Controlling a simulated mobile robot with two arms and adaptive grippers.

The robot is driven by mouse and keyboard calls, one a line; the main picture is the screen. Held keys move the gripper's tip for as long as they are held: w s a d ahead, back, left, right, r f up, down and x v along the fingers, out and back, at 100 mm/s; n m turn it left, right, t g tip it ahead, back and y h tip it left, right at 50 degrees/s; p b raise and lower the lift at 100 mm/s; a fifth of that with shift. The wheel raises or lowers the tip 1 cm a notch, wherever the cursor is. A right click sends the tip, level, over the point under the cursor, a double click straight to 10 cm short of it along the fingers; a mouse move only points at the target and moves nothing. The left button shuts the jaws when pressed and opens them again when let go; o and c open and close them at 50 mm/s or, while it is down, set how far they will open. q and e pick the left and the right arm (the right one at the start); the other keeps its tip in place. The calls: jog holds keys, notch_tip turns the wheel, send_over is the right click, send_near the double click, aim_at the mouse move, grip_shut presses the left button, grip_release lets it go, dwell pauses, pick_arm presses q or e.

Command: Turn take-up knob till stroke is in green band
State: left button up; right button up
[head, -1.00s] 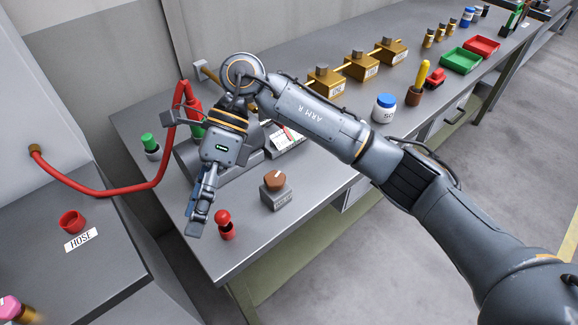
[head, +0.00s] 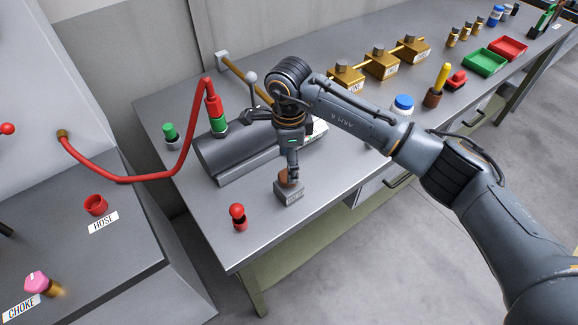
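A brown knob (head: 285,180) sits on a small grey labelled block (head: 289,196) near the bench's front edge; I take it to be the take-up knob. My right gripper (head: 293,177) points down at the knob, with its fingers at or against it. A finger covers part of the knob, and I cannot tell whether the fingers are closed on it. My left gripper is out of view.
A red hose (head: 165,172) runs from the left cabinet to a red and green fitting (head: 215,112).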

jog(key=shift+f+p, duration=0.5)
jog(key=shift+f, duration=1.7)
jog(key=shift+c, duration=0.2)
jog(key=c, duration=1.1)
